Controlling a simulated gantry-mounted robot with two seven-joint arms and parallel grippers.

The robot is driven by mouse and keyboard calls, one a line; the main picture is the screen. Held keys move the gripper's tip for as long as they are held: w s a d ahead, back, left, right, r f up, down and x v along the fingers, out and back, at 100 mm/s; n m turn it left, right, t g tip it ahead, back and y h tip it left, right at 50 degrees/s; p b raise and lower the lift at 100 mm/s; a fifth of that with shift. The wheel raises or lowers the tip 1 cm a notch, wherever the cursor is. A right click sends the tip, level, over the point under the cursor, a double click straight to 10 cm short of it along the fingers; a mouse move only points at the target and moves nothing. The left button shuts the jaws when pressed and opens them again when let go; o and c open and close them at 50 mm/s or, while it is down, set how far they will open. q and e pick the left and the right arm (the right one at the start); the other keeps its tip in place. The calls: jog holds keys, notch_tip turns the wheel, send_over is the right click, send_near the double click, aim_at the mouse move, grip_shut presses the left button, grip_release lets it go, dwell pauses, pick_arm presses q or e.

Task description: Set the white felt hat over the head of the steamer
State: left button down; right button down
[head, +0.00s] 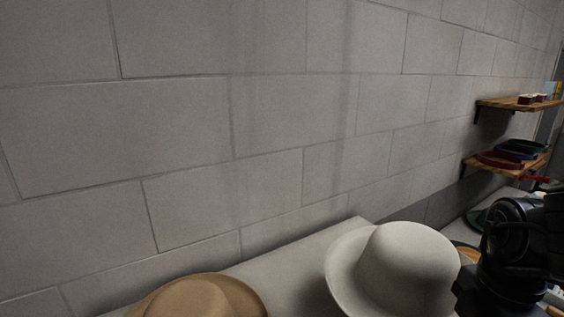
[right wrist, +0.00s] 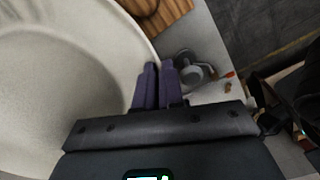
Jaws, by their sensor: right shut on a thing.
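The white felt hat (head: 405,265) is at the lower right of the head view, crown up, brim spreading to the left. Its pale surface also fills the left of the right wrist view (right wrist: 60,90). My right gripper (right wrist: 159,68) is shut on the hat's brim edge at its right side; the dark right wrist also shows right of the hat in the head view. Whether the hat's underside touches the table is hidden. I cannot pick out the steamer for certain in either view. My left gripper is not in view.
A tan hat (head: 205,298) is at the bottom of the head view, left of the white hat. The pale table (head: 300,258) runs along a grey block wall. Wooden shelves (head: 512,104) with small items hang at right. A grey round object (right wrist: 190,70) lies beyond my right fingers.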

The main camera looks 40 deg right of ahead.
aim_at(376, 267)
jog(key=w+p, duration=0.1)
jog(key=p, duration=0.1)
jog(key=w+p, duration=0.2)
jog(key=w+d+p, duration=0.1)
jog(key=p, duration=0.2)
jog(key=shift+w+r, duration=0.25)
jog(key=shift+w, duration=0.05)
jog(key=w+d+p, duration=0.1)
jog(key=w, duration=0.3)
jog(key=w+p, duration=0.1)
jog(key=w, duration=0.3)
jog(key=w+d+p, duration=0.1)
jog(key=w, duration=0.4)
jog(key=shift+d+f, duration=0.25)
jog(key=shift+d, duration=0.1)
jog(key=f+p, duration=0.2)
jog(key=f, duration=0.8)
jog(key=shift+w+f, duration=0.2)
jog(key=shift+w+d+f+p, duration=0.1)
jog(key=shift+w+f+p, duration=0.1)
jog(key=shift+f+p, duration=0.2)
jog(key=shift+w, duration=0.15)
jog(key=shift+r+b, duration=0.35)
jog(key=shift+r, duration=0.4)
